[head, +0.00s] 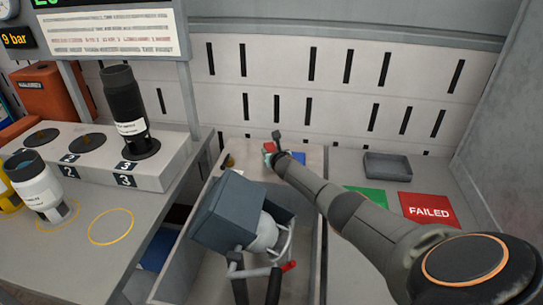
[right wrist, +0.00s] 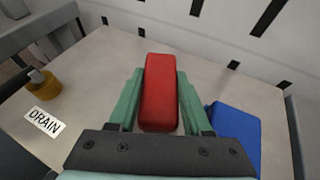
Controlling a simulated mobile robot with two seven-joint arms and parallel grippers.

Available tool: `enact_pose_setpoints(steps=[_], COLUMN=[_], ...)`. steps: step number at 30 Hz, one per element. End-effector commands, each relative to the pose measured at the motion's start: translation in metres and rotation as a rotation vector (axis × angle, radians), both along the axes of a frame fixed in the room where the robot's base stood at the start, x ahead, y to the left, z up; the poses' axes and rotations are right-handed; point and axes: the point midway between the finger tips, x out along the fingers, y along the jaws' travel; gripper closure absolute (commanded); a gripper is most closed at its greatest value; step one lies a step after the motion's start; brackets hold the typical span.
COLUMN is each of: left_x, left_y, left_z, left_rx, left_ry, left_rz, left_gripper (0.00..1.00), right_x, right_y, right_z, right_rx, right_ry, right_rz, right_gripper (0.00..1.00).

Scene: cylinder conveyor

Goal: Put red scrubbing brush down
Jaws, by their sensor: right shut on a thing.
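The red scrubbing brush (right wrist: 160,92) shows in the right wrist view as a plain red block between the two green fingers of my right gripper (right wrist: 161,100). The fingers are shut on its sides. In the head view the right gripper (head: 275,147) is at the far end of the beige surface, with a little red of the brush (head: 268,147) showing. The brush is over this surface; I cannot tell whether it touches it. My left gripper is not in view.
A blue block (right wrist: 235,125) lies right of the brush. A brass fitting (right wrist: 42,85) and DRAIN label (right wrist: 44,121) are at left. A grey tray (head: 387,167) and red FAILED mat (head: 428,209) lie at right.

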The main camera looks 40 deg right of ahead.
Motion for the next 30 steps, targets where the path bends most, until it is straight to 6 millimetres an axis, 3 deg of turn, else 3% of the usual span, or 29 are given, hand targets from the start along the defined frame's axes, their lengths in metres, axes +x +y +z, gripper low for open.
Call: enact_pose_setpoints(steps=[11, 12, 19, 30], left_x=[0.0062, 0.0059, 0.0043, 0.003], left_y=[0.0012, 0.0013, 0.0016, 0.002], left_z=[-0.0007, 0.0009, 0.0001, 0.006], left_rx=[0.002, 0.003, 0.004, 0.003], left_ry=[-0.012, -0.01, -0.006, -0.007], left_rz=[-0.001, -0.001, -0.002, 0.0], left_gripper=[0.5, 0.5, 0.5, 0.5], right_x=[0.0003, 0.0003, 0.0001, -0.0007], right_y=[-0.0002, -0.0002, -0.0003, 0.0], right_z=[-0.0038, -0.0021, -0.0021, 0.0039], right_rx=[-0.001, -0.001, 0.0, 0.0], right_ry=[0.0, 0.0, -0.001, 0.0], right_rz=[0.0, 0.0, 0.0, 0.0], right_gripper=[1.0, 0.46, 0.21, 0.21])
